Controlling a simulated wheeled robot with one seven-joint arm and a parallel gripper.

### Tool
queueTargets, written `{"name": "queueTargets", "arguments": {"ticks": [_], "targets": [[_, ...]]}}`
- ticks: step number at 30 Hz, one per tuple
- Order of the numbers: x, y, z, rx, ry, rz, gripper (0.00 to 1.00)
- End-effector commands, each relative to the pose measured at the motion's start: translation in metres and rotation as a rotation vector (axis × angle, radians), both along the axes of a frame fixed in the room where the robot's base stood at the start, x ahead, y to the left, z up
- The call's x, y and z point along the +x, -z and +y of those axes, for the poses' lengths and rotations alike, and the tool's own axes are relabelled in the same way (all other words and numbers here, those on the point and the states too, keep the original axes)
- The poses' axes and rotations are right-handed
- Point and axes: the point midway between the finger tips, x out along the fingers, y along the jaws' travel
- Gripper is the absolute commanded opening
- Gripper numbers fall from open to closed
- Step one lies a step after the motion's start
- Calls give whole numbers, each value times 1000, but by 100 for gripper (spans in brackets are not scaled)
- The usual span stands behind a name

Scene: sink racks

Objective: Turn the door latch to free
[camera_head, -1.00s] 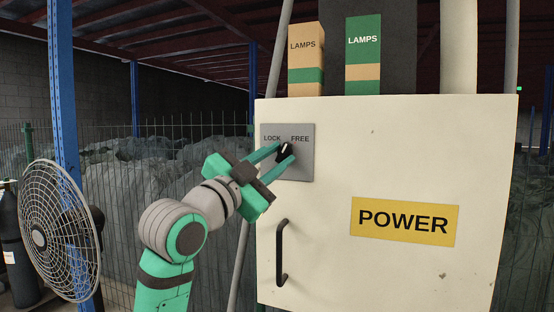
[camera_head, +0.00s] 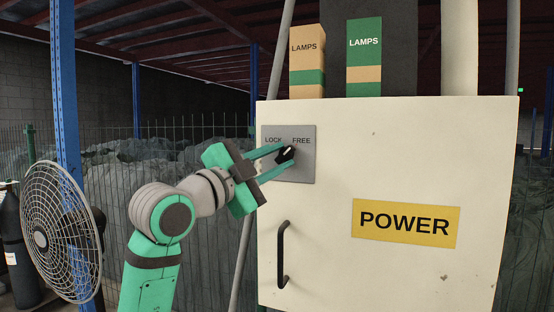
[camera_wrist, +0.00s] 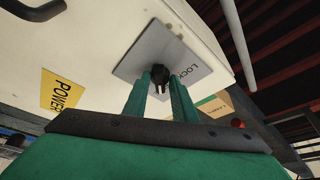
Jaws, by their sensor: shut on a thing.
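The door latch is a black knob (camera_head: 286,154) with a white pointer mark, on a grey plate (camera_head: 303,170) lettered LOCK at left and FREE at right. The pointer leans up and right, toward the FREE side. My gripper (camera_head: 284,155) reaches in from the left, its two green fingers shut on the knob, one on each side. In the wrist view the dark knob (camera_wrist: 160,74) sits between the fingertips, against the plate (camera_wrist: 150,50). The fingers partly hide the knob.
The plate is on a cream cabinet door (camera_head: 340,270) with a black handle (camera_head: 282,255) below and a yellow POWER sign (camera_head: 405,223). Two LAMPS boxes (camera_head: 307,62) (camera_head: 364,55) stand on top. A fan (camera_head: 60,235) stands at left, near my arm.

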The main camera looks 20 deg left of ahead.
Motion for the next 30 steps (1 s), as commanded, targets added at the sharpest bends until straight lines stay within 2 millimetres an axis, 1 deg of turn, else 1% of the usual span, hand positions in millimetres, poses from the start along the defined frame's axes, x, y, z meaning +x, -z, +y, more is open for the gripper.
{"name": "queueTargets", "arguments": {"ticks": [2,3,5,6,14,17,20,24,30], "targets": [[1,3,0,1,1,7,2],[1,3,0,0,0,6,27],[1,3,0,0,0,6,41],[1,2,0,0,0,5,43],[0,1,0,0,0,2,43],[-5,2,2,-1,-1,1,43],[-15,4,7,-1,-3,0,43],[-38,9,17,-2,-2,0,43],[-69,18,22,-1,9,3,43]]}}
